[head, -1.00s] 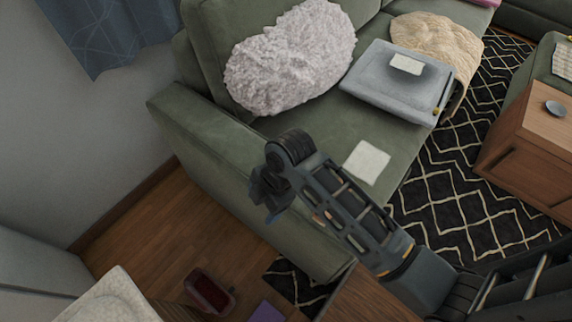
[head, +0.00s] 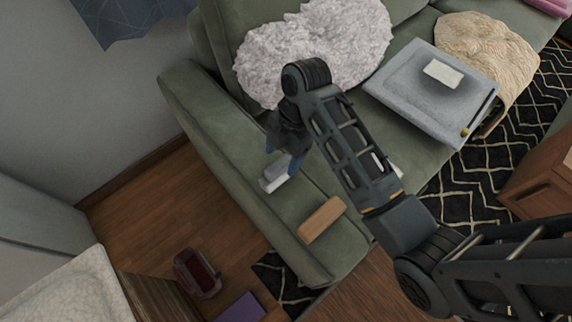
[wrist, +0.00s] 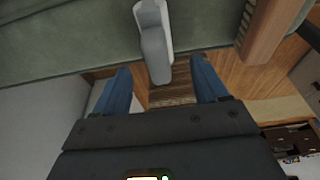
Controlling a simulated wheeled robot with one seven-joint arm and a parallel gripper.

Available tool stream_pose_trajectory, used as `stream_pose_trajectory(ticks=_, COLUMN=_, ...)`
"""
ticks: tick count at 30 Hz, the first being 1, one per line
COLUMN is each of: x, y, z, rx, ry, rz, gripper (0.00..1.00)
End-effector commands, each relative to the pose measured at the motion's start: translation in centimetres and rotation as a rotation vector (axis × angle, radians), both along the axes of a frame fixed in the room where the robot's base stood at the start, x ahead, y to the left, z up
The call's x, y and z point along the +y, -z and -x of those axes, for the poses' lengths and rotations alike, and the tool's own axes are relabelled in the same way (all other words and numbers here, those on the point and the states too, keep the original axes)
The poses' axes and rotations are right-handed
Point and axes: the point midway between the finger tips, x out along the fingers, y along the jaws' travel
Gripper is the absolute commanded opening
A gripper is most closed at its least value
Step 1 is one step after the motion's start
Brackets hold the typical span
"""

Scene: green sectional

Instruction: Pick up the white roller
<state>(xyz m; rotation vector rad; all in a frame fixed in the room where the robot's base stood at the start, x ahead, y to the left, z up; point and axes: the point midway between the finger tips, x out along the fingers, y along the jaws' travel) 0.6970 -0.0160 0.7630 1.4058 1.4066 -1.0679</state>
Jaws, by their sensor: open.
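The white roller (head: 273,183) lies on the green sofa's armrest (head: 215,130), just below my gripper (head: 282,158) in the head view. My gripper partly covers it there. In the wrist view the roller (wrist: 153,40) shows as a pale grey-white piece at the top middle. Its near end reaches toward the gap between the blue fingertips of my gripper (wrist: 160,80). My gripper is open, with a finger on either side of that gap and nothing held. I cannot tell how high the fingers are above the roller.
A brown wooden block (head: 321,219) lies on the armrest near the roller. A fluffy white cushion (head: 315,45) and a grey folded item (head: 420,95) are on the sofa. A red-and-dark container (head: 197,272) stands on the floor below.

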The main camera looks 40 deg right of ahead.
Motion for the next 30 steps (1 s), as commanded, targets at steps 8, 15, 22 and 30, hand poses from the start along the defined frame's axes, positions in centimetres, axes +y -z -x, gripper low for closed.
stream_pose_trajectory(ticks=8, x=0.8, y=2.7, z=0.0, rx=0.003, ry=-0.002, rz=-0.001, gripper=0.73)
stream_pose_trajectory(ticks=15, x=1.5, y=5.9, z=-0.2, rx=0.003, ry=0.000, rz=-0.001, gripper=0.73)
stream_pose_trajectory(ticks=22, x=1.9, y=7.3, z=-0.3, rx=0.000, ry=0.001, rz=0.000, gripper=0.73)
stream_pose_trajectory(ticks=30, x=1.9, y=7.2, z=-0.2, rx=0.000, ry=0.001, rz=0.000, gripper=0.63)
